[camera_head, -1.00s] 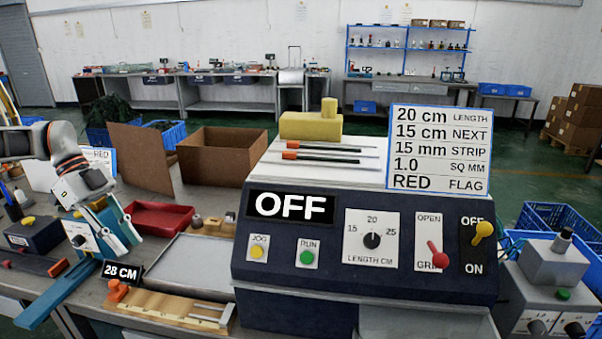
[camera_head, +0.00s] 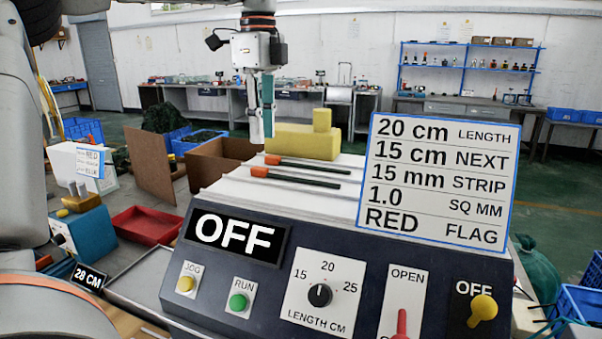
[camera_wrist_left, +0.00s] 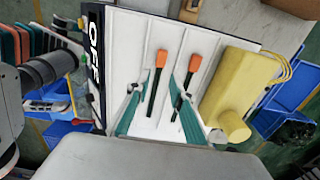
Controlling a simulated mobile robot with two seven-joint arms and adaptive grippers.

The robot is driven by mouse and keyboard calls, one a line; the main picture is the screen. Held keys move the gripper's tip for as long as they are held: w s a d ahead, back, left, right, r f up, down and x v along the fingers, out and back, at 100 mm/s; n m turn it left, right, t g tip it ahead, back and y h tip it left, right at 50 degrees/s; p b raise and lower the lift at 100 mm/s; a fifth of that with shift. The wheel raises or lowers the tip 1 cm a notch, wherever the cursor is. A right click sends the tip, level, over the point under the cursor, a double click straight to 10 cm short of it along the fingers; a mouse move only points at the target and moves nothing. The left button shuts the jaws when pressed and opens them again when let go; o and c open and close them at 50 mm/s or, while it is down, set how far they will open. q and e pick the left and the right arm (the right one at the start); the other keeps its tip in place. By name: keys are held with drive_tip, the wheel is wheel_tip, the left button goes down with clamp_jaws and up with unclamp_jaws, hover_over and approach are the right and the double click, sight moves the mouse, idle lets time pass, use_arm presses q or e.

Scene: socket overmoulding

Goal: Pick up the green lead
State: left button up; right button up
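Two leads lie on the machine's white sloped top, each with an orange end and a dark body: a nearer one (camera_head: 296,177) and a farther one (camera_head: 308,165). Both bodies look nearly black, so I cannot tell which is green. In the left wrist view they show as a left lead (camera_wrist_left: 154,85) and a right lead (camera_wrist_left: 187,76). My left gripper (camera_head: 262,138) points down over the leads. In the wrist view its teal fingers are apart (camera_wrist_left: 154,92), with the left lead between them and the right lead by the right finger. It holds nothing. My right gripper is not seen.
A yellow block (camera_head: 295,142) with a cylinder stands behind the leads, close to my left gripper. A sign board (camera_head: 440,180) rises at the right of the machine. The machine's display (camera_head: 236,234) reads OFF. A red tray (camera_head: 147,226) and a cardboard box (camera_head: 215,157) are to the left.

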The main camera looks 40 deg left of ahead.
sight(262, 168)
use_arm(q)
drive_tip(key=f, duration=0.5)
drive_tip(key=f+b, duration=0.1)
drive_tip(key=f, duration=0.1)
drive_tip(key=shift+a+f, duration=0.3)
drive_tip(key=shift+a, duration=0.05)
clamp_jaws()
